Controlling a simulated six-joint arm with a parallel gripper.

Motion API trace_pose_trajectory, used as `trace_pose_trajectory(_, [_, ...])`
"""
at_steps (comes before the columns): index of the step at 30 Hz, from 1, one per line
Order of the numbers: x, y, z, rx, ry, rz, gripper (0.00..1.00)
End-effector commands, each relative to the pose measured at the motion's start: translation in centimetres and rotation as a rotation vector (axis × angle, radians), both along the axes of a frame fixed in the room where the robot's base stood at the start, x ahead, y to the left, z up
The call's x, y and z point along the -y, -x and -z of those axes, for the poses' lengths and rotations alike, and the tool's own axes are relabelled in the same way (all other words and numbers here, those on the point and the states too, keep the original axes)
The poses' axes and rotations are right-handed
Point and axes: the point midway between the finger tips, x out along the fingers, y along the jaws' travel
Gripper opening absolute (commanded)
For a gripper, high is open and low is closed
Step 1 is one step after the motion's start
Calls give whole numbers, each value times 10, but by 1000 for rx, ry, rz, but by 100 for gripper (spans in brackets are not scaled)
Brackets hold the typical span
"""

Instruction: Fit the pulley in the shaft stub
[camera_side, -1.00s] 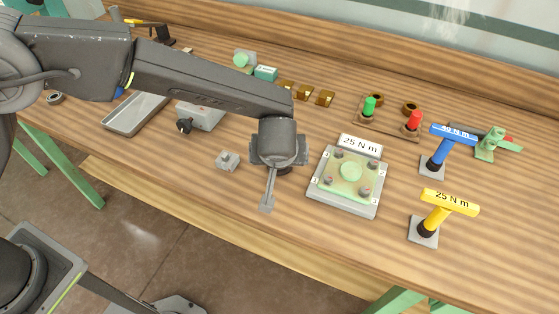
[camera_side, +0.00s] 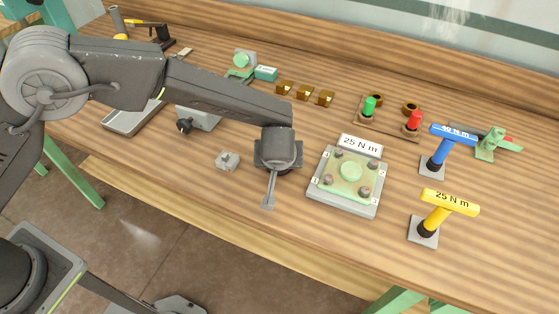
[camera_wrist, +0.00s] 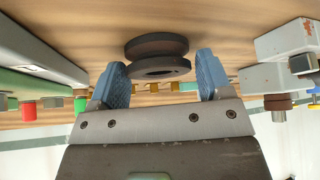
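The pulley is a dark grey grooved disc; in the wrist view the pulley (camera_wrist: 155,58) lies flat at the wood tabletop, in front of and between my fingertips. In the side view only a dark edge of it shows under my gripper. My gripper (camera_wrist: 160,78) has its two blue fingers spread, with nothing clamped between them; it also shows low over the bench in the side view (camera_side: 279,164). The shaft stub (camera_side: 184,126) looks to be the dark stub on the grey housing left of my gripper; it also shows at the right of the wrist view (camera_wrist: 278,102).
A small grey block (camera_side: 227,161) stands close left of my gripper. A fixture plate (camera_side: 347,206) marked 25 N m stands close right. Blue (camera_side: 453,136) and yellow (camera_side: 449,203) T-handled tools stand farther right. A grey tray (camera_side: 128,117) lies far left.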

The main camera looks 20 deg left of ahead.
Motion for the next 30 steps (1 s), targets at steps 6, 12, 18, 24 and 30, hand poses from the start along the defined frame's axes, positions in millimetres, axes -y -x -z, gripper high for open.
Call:
trace_pose_trajectory(6, [0, 0, 0, 0, 0, 0, 51])
trace_pose_trajectory(12, [0, 0, 0, 0, 0, 0, 32])
trace_pose_trajectory(18, [0, 0, -1, 1, 1, 0, 26])
trace_pose_trajectory(24, [1, -1, -6, 3, 1, 0, 26])
trace_pose_trajectory(30, [0, -1, -29, 5, 4, -1, 26])
